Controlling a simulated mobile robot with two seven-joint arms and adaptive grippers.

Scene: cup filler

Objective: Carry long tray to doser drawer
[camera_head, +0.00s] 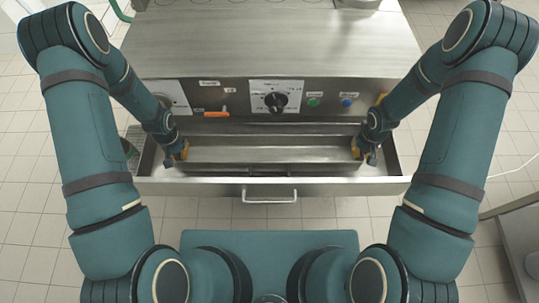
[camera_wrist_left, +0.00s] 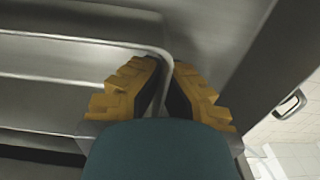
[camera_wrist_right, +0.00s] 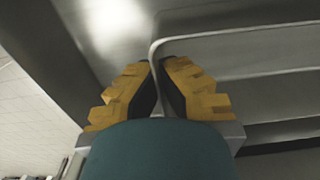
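The long tray (camera_head: 270,155) is a shallow grey metal tray, level and lengthwise within the outline of the open doser drawer (camera_head: 215,188). My left gripper (camera_head: 182,155) is at the tray's left end and my right gripper (camera_head: 358,153) at its right end. In the left wrist view, the yellow fingers (camera_wrist_left: 166,62) are close together on either side of the tray's rim (camera_wrist_left: 90,39). In the right wrist view, the fingers (camera_wrist_right: 158,62) pinch the rim (camera_wrist_right: 240,36) the same way. Whether the tray's underside touches the drawer floor is hidden.
The drawer's front has a bar handle (camera_head: 269,199). The drawer walls are close beyond both grippers.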

